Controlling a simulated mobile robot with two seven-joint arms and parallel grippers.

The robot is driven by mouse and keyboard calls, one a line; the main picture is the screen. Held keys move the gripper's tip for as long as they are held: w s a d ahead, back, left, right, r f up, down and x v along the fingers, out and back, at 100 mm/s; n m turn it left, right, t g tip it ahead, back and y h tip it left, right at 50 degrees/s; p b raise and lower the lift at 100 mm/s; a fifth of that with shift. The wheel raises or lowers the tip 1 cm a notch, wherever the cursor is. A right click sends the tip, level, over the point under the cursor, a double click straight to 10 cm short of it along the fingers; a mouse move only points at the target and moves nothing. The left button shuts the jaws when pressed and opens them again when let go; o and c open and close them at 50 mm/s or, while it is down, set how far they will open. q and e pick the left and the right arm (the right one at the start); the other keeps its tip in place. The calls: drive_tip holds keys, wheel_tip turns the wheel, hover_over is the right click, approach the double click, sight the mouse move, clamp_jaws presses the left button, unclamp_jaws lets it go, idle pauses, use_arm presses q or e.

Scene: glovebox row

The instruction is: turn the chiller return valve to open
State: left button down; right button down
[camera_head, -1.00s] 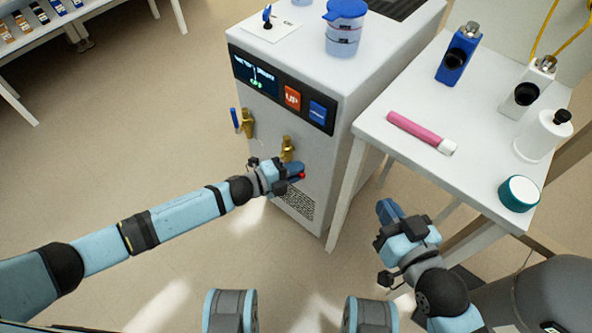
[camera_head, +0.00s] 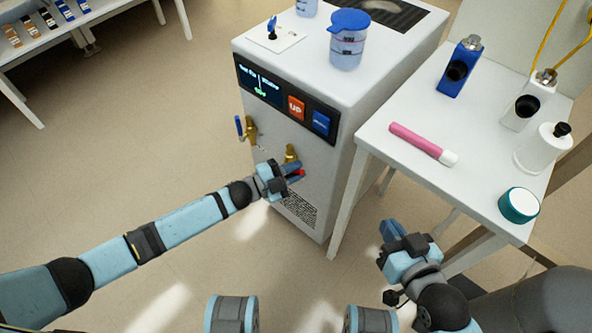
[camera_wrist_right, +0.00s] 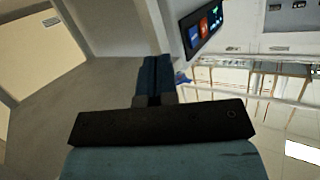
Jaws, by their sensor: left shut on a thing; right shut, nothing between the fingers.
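The chiller (camera_head: 310,83) is a white cabinet with a dark display panel. Two brass valves are on its front. The left valve (camera_head: 249,130) has a blue handle (camera_head: 239,127) that stands upright. The right valve (camera_head: 290,153) has a red handle (camera_head: 298,173), only partly visible between my left fingers. My left gripper (camera_head: 297,174) is shut on the red handle and hides most of it. No label tells me which valve is the return. My right gripper (camera_head: 391,230) is shut and empty, low between the chiller and the side table; its closed fingers also show in the right wrist view (camera_wrist_right: 154,78).
A blue-lidded beaker (camera_head: 347,40) stands on the chiller. Floor before the chiller is clear.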

drive_tip(key=shift+r, duration=0.2)
use_arm(q)
drive_tip(key=c, duration=1.1)
unclamp_jaws()
drive_tip(key=shift+s+a, duration=0.1)
drive_tip(key=p+v, duration=0.2)
drive_tip(key=v, duration=1.1)
drive_tip(key=shift+s+a, duration=0.2)
drive_tip(key=shift+a, duration=0.05)
use_arm(e)
drive_tip(key=f, duration=0.1)
drive_tip(key=s+d+f+g, duration=0.1)
drive_tip(key=f+h, duration=0.1)
drive_tip(key=shift+s+d+g, duration=0.2)
drive_tip(key=shift+d+g, duration=0.1)
drive_tip(key=shift+d, duration=0.05)
use_arm(q)
drive_tip(key=shift+f, duration=0.1)
